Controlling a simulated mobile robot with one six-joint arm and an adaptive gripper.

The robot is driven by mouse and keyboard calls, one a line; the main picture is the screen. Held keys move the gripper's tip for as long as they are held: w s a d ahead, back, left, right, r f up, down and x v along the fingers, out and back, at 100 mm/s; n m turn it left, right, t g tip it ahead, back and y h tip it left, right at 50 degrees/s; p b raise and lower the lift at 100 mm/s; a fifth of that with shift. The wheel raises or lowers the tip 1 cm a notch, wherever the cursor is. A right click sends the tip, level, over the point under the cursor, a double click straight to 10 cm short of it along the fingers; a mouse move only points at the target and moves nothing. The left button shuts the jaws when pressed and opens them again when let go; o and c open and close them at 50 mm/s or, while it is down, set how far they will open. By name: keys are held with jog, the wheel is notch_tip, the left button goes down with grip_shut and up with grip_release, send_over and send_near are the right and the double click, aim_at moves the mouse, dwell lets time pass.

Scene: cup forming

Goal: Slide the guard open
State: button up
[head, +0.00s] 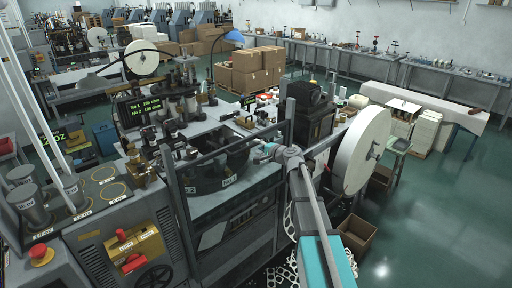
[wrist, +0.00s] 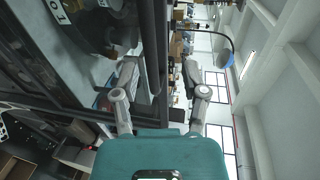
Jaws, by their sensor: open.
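The guard (head: 172,190) is a dark metal frame on the front of the forming machine, with posts and rails around an opening. Through it show dark round machine parts (head: 205,175). My gripper (head: 265,152) is at the right part of this frame in the head view, partly hidden by my own arm. In the wrist view my gripper (wrist: 160,74) is open, one finger on each side of dark upright bars (wrist: 155,45) of the guard. Nothing is clamped. I cannot tell whether either finger touches a bar.
A large white paper reel (head: 362,150) stands close to the right of my arm. A control panel with a yellow plate and red switch (head: 133,247) stands at the left. Cardboard boxes (head: 357,235) lie below the reel. Open green floor (head: 440,220) is at the right.

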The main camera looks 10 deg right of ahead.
aim_at(250, 147)
jog(key=p+v, duration=0.2)
jog(key=v, duration=0.8)
dwell(1.2)
jog(key=shift+a+f, duration=0.1)
dwell(0.4)
jog(key=shift+w+a+f+b, duration=0.5)
jog(key=shift+w+f+b, duration=0.25)
jog(key=shift+w+b, duration=0.1)
jog(key=shift+w, duration=0.1)
jog(key=b+x, duration=0.2)
jog(key=x, duration=1.1)
jog(key=shift+w+a+b, duration=0.2)
jog(key=shift+w+b, duration=0.05)
jog(key=shift+b, duration=0.15)
grip_shut()
